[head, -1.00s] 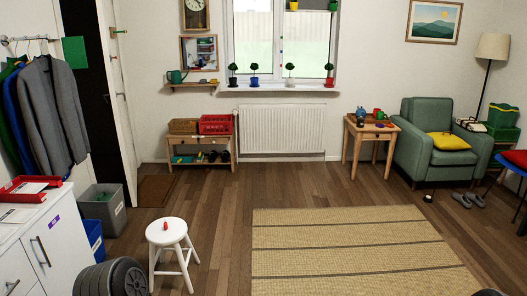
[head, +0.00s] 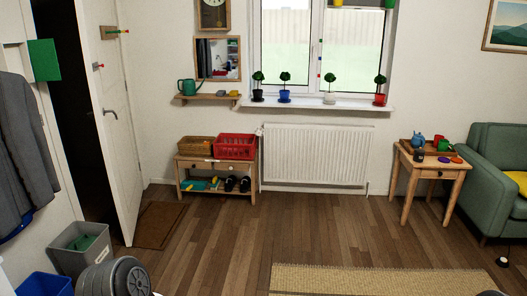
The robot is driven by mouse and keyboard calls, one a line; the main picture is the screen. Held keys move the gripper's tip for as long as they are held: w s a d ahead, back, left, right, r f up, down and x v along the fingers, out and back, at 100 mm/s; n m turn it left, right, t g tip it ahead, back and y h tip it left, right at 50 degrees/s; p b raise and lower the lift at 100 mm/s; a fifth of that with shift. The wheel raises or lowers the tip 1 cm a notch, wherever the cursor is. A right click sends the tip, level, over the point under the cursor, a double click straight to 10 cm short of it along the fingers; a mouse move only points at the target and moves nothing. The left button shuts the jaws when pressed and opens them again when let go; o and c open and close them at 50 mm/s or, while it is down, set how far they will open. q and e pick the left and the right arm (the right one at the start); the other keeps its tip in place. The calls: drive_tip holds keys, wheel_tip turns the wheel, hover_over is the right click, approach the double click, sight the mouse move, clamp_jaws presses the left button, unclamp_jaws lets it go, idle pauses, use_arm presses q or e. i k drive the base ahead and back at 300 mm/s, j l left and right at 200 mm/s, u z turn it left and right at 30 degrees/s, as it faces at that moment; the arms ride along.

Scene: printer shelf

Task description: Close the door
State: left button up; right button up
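The white door (head: 108,112) stands open on the left of the head view, swung into the room beside a dark doorway (head: 62,100). A grey lever handle (head: 110,112) sits on the door's face at mid-height. A rounded grey part of mine shows at the bottom left, and a small dark piece shows at the bottom right edge. Neither gripper's fingers can be seen.
A brown doormat (head: 158,225) lies beside the door's foot. A grey bin (head: 82,246) and a blue bin (head: 44,285) stand at the lower left, near the doorway. A wooden bench with baskets (head: 216,178) stands against the back wall. The wooden floor (head: 225,235) in the middle is clear.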

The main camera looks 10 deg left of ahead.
sight(97, 20)
drive_tip(key=i, duration=1.3)
drive_tip(key=i+l+u, duration=0.1)
drive_tip(key=i, duration=1.15)
drive_tip(key=i+u, duration=0.25)
drive_tip(key=i, duration=0.2)
drive_tip(key=i+l+u, duration=0.1)
drive_tip(key=i+u, duration=0.15)
drive_tip(key=i, duration=0.2)
drive_tip(key=i+l+u, duration=0.15)
drive_tip(key=i+u, duration=0.15)
drive_tip(key=i+j+u, duration=0.1)
drive_tip(key=i+u, duration=0.95)
drive_tip(key=u, duration=0.15)
